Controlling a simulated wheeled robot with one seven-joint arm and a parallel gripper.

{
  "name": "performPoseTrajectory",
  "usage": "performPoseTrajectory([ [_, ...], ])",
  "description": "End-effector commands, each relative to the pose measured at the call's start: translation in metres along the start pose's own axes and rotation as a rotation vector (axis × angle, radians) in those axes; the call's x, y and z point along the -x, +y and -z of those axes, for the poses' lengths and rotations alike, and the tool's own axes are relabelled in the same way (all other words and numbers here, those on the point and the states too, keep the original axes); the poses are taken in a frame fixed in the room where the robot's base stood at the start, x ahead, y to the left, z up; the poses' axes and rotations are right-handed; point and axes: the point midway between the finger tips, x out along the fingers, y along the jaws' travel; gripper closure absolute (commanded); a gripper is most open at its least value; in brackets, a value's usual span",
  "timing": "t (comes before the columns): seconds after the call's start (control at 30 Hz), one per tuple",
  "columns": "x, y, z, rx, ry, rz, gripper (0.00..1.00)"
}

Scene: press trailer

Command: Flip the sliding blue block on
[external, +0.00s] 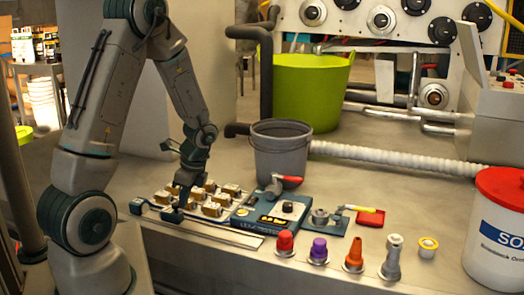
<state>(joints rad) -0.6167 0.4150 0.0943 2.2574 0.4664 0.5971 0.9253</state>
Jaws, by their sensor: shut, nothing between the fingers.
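My gripper (183,200) points down over the front left of the panel, shut and empty, close above the front blue block. Whether it touches the block is too small to tell.
Red (285,243), purple (318,250) and orange (354,255) knobs line the front edge.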

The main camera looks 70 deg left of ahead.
Motion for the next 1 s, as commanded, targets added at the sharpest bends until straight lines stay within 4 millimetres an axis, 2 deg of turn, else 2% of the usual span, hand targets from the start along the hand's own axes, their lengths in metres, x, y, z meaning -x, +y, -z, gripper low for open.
performPoseTrajectory([
  [0.07, 0.004, -0.001, 0.004, -0.001, -0.003, 0.001, 1.00],
  [0.27, 0.026, 0.001, 0.041, -0.011, 0.000, 0.006, 1.00],
  [0.4, 0.061, -0.001, 0.038, -0.006, 0.003, 0.010, 1.00],
  [0.6, 0.099, 0.000, 0.037, -0.006, 0.002, 0.007, 1.00],
  [0.8, 0.117, 0.001, 0.037, -0.005, 0.001, 0.004, 1.00],
  [1.0, 0.120, 0.001, 0.037, -0.005, 0.001, 0.003, 1.00],
])
